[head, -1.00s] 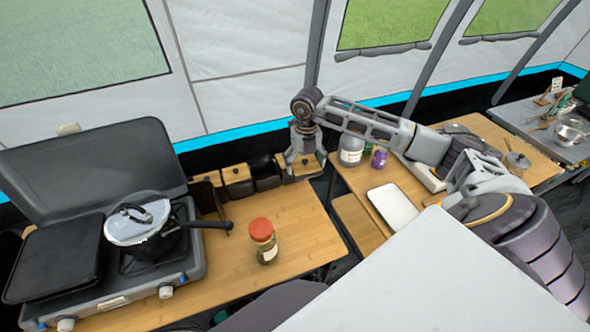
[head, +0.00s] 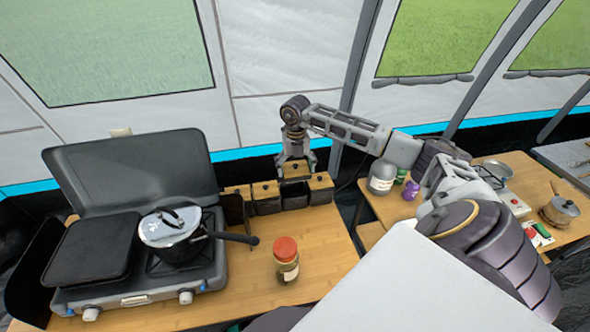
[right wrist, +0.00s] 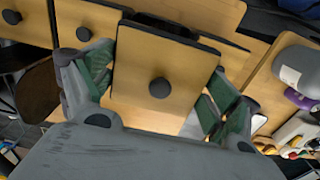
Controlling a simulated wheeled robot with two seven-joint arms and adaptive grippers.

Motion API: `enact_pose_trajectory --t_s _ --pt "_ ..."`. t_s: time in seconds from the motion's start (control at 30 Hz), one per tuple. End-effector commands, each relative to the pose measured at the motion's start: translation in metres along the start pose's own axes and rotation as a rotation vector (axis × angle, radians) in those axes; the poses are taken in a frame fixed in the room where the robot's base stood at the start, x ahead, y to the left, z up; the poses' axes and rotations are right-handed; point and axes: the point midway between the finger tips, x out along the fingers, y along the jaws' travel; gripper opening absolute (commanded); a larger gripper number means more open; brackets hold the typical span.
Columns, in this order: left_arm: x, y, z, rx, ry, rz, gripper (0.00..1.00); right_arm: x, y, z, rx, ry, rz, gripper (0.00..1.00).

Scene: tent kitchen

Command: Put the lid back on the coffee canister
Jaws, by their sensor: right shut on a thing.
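My right gripper (head: 294,164) is shut on a square wooden lid (head: 293,172) with a dark knob. In the right wrist view the fingers grip this lid (right wrist: 140,60) by two opposite edges, and it looks roughly level. It is over the row of dark canisters, above a dark canister (head: 294,202) that shows no other lid and that I take as the coffee canister. The held lid hides most of the canister's mouth, and I cannot tell whether they touch. My left gripper is out of view.
Lidded canisters stand close on both sides, at left (head: 266,204) and right (head: 320,195). A red-capped jar (head: 286,262) stands in front on the wooden counter (head: 335,245). A stove with a lidded pot (head: 172,230) is to the left. A grey container (head: 381,178) stands to the right.

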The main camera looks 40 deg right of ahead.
Motion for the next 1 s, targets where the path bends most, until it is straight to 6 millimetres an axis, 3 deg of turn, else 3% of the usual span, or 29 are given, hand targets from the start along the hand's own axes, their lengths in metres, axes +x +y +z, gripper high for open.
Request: enact_pose_trajectory --t_s 1.0 --pt "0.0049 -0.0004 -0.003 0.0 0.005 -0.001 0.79 0.0089 0.0048 0.0036 -0.001 0.0 -0.001 0.65"
